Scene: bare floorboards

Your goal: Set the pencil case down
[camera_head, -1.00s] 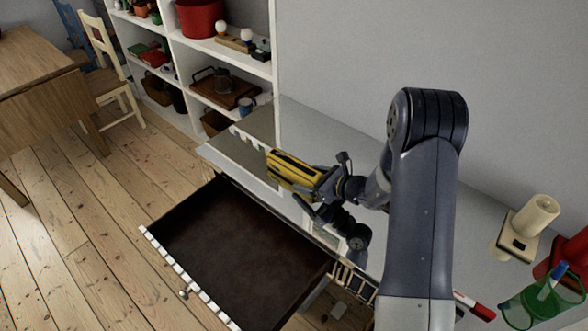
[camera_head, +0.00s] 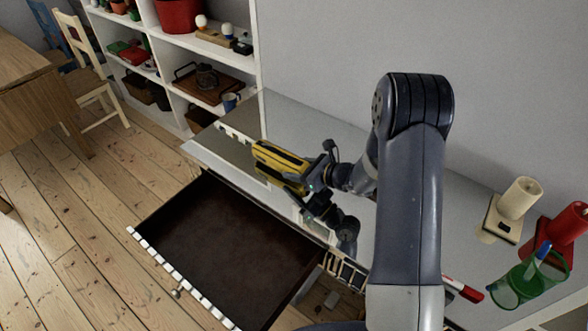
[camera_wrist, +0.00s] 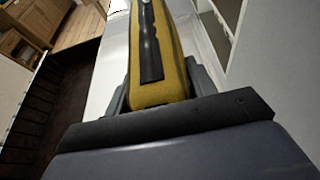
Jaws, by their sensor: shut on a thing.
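The pencil case (camera_head: 279,163) is yellow with a dark stripe. My gripper (camera_head: 309,180) is shut on its near end and holds it over the grey top of the desk (camera_head: 340,133), close to the open drawer. The camera view does not show clearly whether the case touches the surface. In the wrist view the pencil case (camera_wrist: 155,55) extends forward from between the jaws. The gripped end is partly hidden by the jaws.
The open, empty-looking drawer (camera_head: 225,240) is in front of the desk. A candle on a holder (camera_head: 505,215), a red candle (camera_head: 560,232), a green cup (camera_head: 530,280) and a red marker (camera_head: 463,290) are at right. White shelves (camera_head: 257,60) stand behind.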

